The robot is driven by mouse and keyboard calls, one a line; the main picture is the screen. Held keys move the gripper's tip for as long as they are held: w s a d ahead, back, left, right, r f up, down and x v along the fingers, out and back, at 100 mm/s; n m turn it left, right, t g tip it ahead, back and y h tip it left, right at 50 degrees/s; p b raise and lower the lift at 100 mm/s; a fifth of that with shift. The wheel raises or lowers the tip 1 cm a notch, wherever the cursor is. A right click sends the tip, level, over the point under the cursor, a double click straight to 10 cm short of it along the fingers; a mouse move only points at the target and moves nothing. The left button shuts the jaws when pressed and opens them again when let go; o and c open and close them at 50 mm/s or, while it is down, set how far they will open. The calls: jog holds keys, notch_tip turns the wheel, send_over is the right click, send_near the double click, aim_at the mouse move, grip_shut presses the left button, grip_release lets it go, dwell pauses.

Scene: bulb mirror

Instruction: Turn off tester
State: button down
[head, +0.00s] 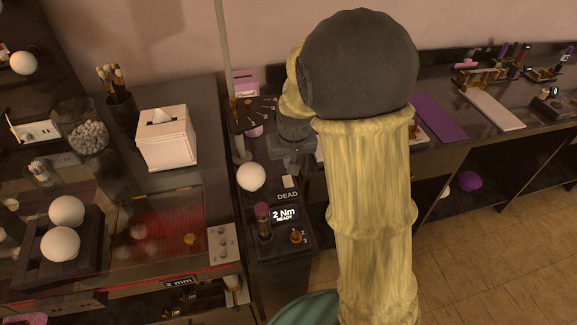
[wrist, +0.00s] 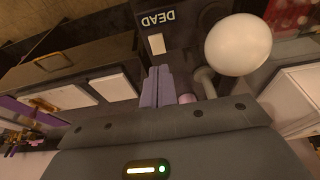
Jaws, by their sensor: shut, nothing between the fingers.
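The tester (head: 276,186) is a dark box on the bench with a display reading "DEAD" (head: 287,196). A small pale switch (head: 290,181) sits on its top by the display; the switch also shows in the wrist view (wrist: 156,44). I cannot tell which way the switch is set. A round white bulb (head: 251,177) is at the tester's left in the head view and appears large in the wrist view (wrist: 238,50). My gripper (head: 290,166) is shut and empty, just behind the switch. In the wrist view its fingertips (wrist: 158,69) are close to the switch; contact is not clear.
In front of the tester is a unit reading "2 Nm READY" (head: 283,214) with a pink-topped driver (head: 262,211). A tissue box (head: 167,145) and two bulbs on a dark tray (head: 84,262) are on the left. A slim pole (head: 225,60) rises behind the bulb.

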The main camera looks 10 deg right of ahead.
jog(key=v, duration=0.4)
jog(key=shift+s, duration=0.25)
